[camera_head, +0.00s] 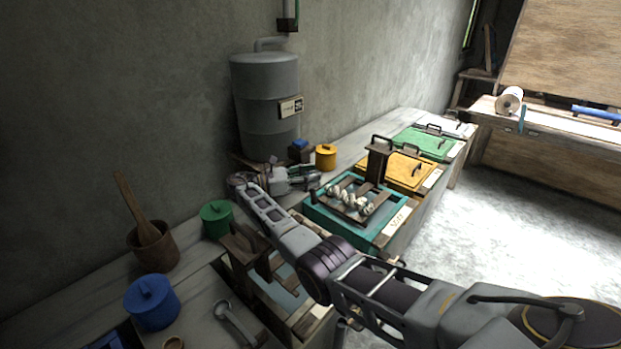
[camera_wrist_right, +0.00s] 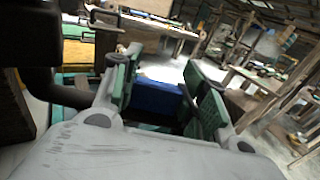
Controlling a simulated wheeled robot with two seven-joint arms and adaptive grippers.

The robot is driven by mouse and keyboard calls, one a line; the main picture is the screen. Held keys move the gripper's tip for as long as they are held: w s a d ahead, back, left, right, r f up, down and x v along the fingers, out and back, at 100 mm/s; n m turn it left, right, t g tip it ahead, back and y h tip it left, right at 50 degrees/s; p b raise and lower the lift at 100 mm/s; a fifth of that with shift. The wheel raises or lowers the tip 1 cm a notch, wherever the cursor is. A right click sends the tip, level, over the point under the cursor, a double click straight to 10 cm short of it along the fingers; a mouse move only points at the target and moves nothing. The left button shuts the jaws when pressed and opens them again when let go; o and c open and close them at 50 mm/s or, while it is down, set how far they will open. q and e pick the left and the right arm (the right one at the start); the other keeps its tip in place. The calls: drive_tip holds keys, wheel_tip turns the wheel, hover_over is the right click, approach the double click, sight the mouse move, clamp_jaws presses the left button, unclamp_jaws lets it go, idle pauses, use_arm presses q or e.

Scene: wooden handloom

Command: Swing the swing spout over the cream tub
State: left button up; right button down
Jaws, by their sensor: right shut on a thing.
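A grey barrel (camera_head: 266,105) stands against the wall at the back of the bench. My right gripper (camera_head: 305,178) is low in front of it. In the right wrist view my right gripper (camera_wrist_right: 160,92) has its green-padded fingers on either side of a blue part (camera_wrist_right: 158,98), which I take to be the grip of the swing spout. The rest of the spout is hidden or too small to make out. A tub with a pale lid (camera_head: 452,127), perhaps the cream tub, stands at the far end of the row. My left gripper is out of view.
An open teal tub (camera_head: 312,211) with a rack of pale skeins stands right of my gripper. Yellow-lidded (camera_head: 398,169) and green-lidded (camera_head: 420,143) tubs stand beyond it. A small yellow pot (camera_head: 326,157) is close behind my gripper. Green (camera_head: 217,219) and blue (camera_head: 152,304) pots stand at left.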

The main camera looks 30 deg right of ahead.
drive_tip(key=c, duration=0.8)
unclamp_jaws()
drive_tip(key=shift+o, duration=0.2)
drive_tip(key=shift+r, duration=0.1)
drive_tip(key=shift+r, duration=4.9)
